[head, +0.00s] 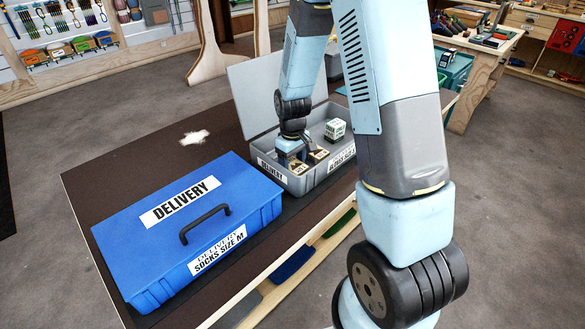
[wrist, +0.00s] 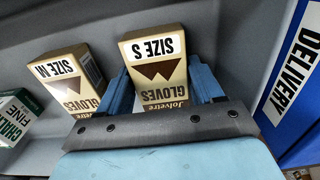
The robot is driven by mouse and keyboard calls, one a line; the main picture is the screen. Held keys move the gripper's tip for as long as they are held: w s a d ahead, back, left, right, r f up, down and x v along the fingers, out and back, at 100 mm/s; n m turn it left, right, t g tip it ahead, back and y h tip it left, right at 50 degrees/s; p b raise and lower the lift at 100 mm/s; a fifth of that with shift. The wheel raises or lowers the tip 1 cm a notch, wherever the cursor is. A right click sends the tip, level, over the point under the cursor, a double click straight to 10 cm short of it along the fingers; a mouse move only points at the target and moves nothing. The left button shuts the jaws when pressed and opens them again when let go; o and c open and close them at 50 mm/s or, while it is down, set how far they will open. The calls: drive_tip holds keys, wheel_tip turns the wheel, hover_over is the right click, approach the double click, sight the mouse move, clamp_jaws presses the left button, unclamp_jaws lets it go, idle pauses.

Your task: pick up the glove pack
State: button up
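The glove pack marked size S (wrist: 158,72) is a tan box with a brown triangle, in the grey box (head: 328,177). A similar glove pack marked size M (wrist: 72,80) stands to its left in the wrist view. My gripper (head: 291,150) reaches down into the grey box. In the wrist view my gripper (wrist: 161,88) has one finger on each side of the size S pack, both very close to its sides. I cannot tell whether they press on it. The pack's lower end is hidden behind my gripper.
A green and white chalk box (head: 335,130) lies in the grey box, also at the left in the wrist view (wrist: 15,115). The grey box's lid stands open. A closed blue delivery box (head: 190,225) stands at left on the dark table (head: 110,170). A white patch (head: 194,137) lies behind it.

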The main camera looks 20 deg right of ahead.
sight(292, 163)
drive_tip(key=c, duration=0.6)
drive_tip(key=shift+c, duration=0.2)
drive_tip(key=shift+r, duration=0.45)
wheel_tip(292, 163, up, 2)
drive_tip(key=shift+r, duration=0.2)
drive_tip(key=s+d+r, duration=0.1)
drive_tip(key=s+r, duration=0.8)
drive_tip(key=s, duration=0.5)
drive_tip(key=shift+r, duration=0.35)
